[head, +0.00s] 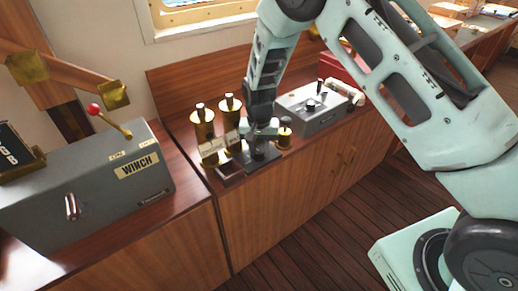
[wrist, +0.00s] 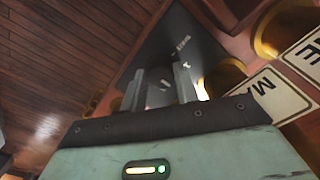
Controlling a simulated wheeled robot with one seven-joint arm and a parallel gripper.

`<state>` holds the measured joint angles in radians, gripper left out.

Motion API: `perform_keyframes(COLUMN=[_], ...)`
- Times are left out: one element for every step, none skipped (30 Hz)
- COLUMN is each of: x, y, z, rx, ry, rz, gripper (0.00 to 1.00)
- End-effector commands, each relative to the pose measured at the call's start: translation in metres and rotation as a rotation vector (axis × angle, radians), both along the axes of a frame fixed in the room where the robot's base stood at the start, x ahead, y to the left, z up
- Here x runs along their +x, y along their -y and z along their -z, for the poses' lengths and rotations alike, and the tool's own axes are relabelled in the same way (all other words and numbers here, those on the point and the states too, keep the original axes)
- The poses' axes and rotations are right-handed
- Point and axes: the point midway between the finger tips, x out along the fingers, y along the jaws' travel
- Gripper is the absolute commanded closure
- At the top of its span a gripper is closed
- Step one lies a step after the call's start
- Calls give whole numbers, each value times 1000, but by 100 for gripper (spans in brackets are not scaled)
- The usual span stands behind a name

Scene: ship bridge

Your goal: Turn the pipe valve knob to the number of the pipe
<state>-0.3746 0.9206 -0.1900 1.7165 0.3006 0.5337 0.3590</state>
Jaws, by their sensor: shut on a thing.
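My gripper (head: 261,146) points down at a dark valve plate (head: 262,162) on the wooden counter. In the wrist view my gripper (wrist: 160,76) has its two fingers closed around the valve knob, low against the plate (wrist: 190,40). The knob is mostly hidden between the fingers, and its pointing direction cannot be told. Small white marks show on the plate, too blurred to read. Two tall brass cylinders (head: 203,127) stand left of the gripper. Pale label signs (head: 211,150) stand in front of them; one shows part of its lettering in the wrist view (wrist: 270,97).
A grey winch box (head: 80,195) with a red-knobbed lever (head: 108,118) stands at the left. A small brass fitting (head: 285,135) and a grey control box (head: 313,108) stand right of the gripper. The floor (head: 330,220) in front is clear.

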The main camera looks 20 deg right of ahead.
Motion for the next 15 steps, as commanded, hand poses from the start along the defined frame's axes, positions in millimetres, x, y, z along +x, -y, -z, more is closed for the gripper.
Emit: perform_keyframes(x=[1,2,2,2,1,1,1,1,1,1,1,1,1,1,1], y=[0,0,0,0,0,0,0,0,0,0,0,0,0,0,0], z=[-1,-1,-1,-1,-1,-1,-1,-1,-1,-1,-1,-1,-1,-1,-3], rx=[0,0,0,0,0,1,0,0,0,0,0,0,0,0,0], ry=[4,4,4,4,4,4,3,3,2,2,2,2,2,2,2], rz=[0,0,-1,-1,-1,-1,-1,-1,-1,-1,-1,-1,-1,-1,-1], gripper=[93,93,67,59,50,48,48,48,48,48,48,48,48,48,48])
